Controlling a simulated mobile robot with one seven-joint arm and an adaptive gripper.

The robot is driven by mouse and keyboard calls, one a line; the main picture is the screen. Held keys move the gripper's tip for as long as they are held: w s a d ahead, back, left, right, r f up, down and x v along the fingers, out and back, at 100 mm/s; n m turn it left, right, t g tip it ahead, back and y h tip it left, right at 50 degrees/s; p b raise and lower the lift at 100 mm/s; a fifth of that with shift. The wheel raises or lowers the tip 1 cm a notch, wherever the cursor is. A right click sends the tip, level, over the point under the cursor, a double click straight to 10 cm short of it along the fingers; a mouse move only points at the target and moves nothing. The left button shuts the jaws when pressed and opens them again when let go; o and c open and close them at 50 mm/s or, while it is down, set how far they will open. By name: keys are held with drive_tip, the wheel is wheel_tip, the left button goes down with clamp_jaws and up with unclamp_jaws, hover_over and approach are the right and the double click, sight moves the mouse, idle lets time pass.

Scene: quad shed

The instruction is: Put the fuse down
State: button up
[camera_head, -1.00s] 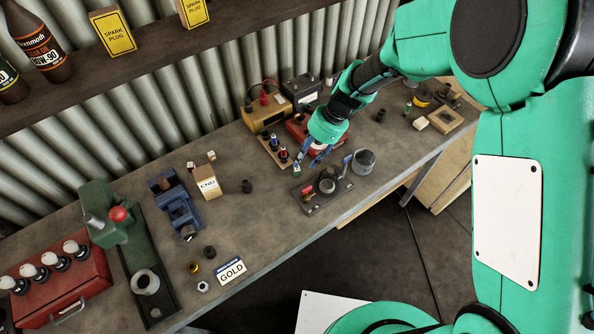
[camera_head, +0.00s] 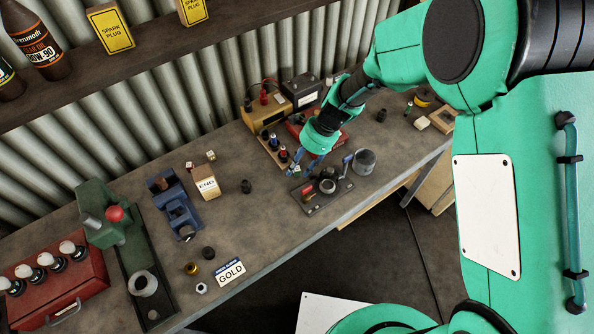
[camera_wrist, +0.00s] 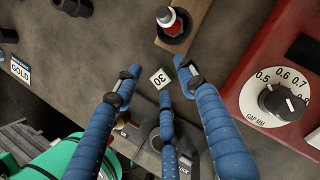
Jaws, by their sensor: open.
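The fuse (camera_wrist: 160,78) is a small white and green block marked 30. In the wrist view it shows between my spread blue fingertips, with gaps on both sides, and appears to rest on the grey bench. In the head view the fuse (camera_head: 296,170) is small and partly covered by my fingers. My gripper (camera_head: 302,164) is open, pointing down low over the bench; in the wrist view my gripper (camera_wrist: 157,73) has two fingers beside the fuse and a third below it in the picture. Whether any finger touches it, I cannot tell.
A wooden strip (camera_wrist: 180,40) with red-based posts lies just behind the fuse. A red box (camera_wrist: 270,90) with a gap dial stands to the right. A dark plate with a round fitting (camera_head: 326,187) lies close in front. Bare bench (camera_head: 270,205) is free to the left.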

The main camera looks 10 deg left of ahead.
sight(299, 168)
drive_tip(key=c, duration=0.9)
drive_tip(key=shift+o, duration=0.2)
drive_tip(key=shift+r, duration=0.15)
wheel_tip(299, 168, up, 10)
drive_tip(key=p, duration=0.2)
idle(0.4)
